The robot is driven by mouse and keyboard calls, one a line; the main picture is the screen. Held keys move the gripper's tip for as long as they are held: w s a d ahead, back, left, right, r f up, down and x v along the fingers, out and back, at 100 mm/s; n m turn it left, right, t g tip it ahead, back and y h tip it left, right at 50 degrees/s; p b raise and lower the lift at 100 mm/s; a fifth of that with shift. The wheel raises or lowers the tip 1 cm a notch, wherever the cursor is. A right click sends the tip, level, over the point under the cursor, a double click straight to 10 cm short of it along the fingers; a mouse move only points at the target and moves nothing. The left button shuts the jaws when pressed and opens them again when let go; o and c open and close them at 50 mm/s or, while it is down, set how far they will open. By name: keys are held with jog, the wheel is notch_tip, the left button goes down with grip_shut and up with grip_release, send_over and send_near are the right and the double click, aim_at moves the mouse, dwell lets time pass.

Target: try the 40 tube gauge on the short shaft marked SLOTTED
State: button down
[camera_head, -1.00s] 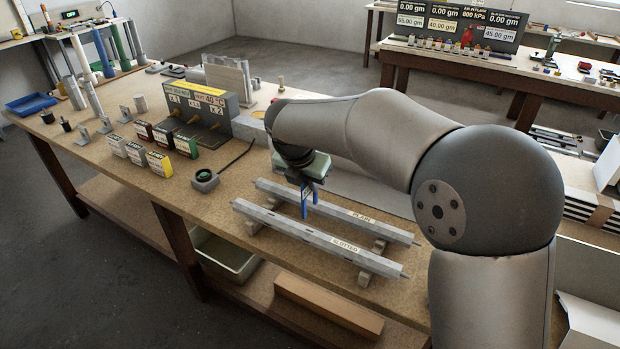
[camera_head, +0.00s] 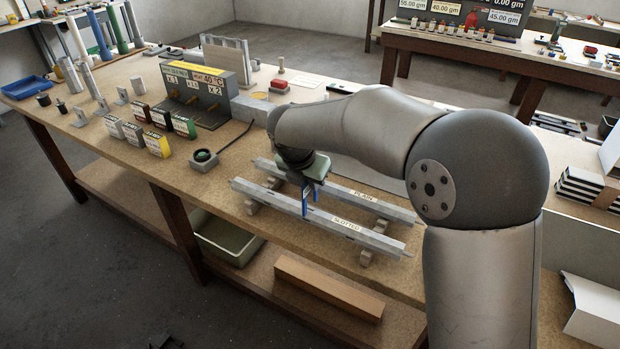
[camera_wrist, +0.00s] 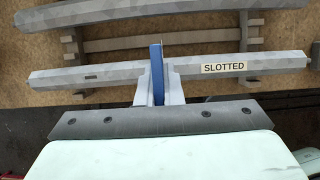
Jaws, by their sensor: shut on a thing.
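The shaft marked SLOTTED (camera_head: 270,198) is a grey faceted bar lying on supports near the bench's front edge. Its label is to the right of my gripper, and in the wrist view the shaft (camera_wrist: 115,74) shows a small dark slot left of my gripper. My gripper (camera_head: 309,186) is shut on a thin blue gauge (camera_wrist: 157,74), held upright between its fingers. The gauge's lower end (camera_head: 305,203) is at the SLOTTED shaft, between slot and label. I cannot tell whether it touches or straddles the shaft. No 40 marking is legible on it.
The shaft marked PLAIN (camera_head: 382,206) lies parallel behind the SLOTTED one. A small black-topped device (camera_head: 204,158), coloured boxes (camera_head: 157,146) and a grey control unit (camera_head: 195,95) stand to the left. Bare bench lies left of the shafts.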

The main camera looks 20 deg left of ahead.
aim_at(310, 209)
jog(key=shift+f+b, duration=1.55)
jog(key=shift+f, duration=1.65)
dwell(0.5)
jog(key=shift+r, duration=0.1)
dwell(0.9)
jog(key=shift+r+p, duration=4.9)
jog(key=shift+r, duration=0.45)
